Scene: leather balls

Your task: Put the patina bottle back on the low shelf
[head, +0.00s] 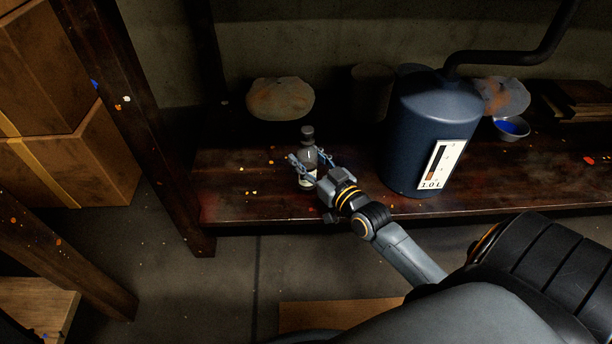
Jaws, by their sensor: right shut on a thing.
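The patina bottle (308,153) is a small grey bottle with a dark stopper and a pale label. It is upright at the low shelf (235,198), near its front edge; I cannot tell whether its base touches the wood. My right gripper (311,166) reaches in from the lower right and is shut on the bottle, with a finger on each side of it. Part of the bottle is hidden behind the fingers. My left gripper is not in the picture.
A large blue tank (430,130) with a gauge stands right of the bottle. A tan rounded thing (280,98) and a dark cylinder (371,92) are behind. A bowl of blue (512,128) is further right. A wooden post (150,130) stands left; shelf space left of the bottle is clear.

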